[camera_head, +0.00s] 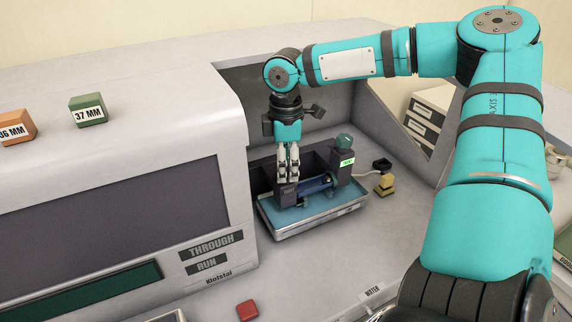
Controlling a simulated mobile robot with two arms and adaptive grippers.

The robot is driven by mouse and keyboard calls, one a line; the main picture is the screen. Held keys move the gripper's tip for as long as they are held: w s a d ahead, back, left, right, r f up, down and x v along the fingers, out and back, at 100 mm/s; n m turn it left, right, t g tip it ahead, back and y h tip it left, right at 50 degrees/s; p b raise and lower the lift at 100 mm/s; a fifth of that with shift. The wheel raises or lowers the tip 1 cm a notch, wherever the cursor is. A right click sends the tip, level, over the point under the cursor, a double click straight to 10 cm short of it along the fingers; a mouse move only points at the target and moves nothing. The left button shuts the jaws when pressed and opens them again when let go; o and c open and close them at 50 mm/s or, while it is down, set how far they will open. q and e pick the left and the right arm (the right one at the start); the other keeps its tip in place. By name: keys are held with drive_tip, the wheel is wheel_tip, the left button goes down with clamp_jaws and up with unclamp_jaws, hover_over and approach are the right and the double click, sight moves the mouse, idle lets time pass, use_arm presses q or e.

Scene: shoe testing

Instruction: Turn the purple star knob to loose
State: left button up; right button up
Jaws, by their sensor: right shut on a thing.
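My right gripper (288,176) points straight down at the test fixture in the alcove of the machine. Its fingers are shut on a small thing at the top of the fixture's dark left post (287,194). This looks to be the purple star knob, but the fingers hide it and I cannot make out its shape. A blue-purple cylinder (318,184) lies between the left post and the right post (342,160), which has a green label. The fixture stands in a blue-lined metal tray (295,229). My left gripper is not in view.
A teal round knob (344,141) tops the right post. A yellow block (384,185) and a small black item (382,164) stand right of the tray. Green (88,110) and orange (17,127) blocks sit on the machine's top. A red button (247,310) is in front.

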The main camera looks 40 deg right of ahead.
drive_tip(key=n, duration=0.4)
drive_tip(key=shift+w+r+n, duration=0.1)
drive_tip(key=shift+w+n, duration=0.05)
drive_tip(key=shift+n, duration=0.25)
idle(0.4)
drive_tip(key=o, duration=1.1)
drive_tip(key=shift+o, duration=0.2)
wheel_tip(320, 180, up, 12)
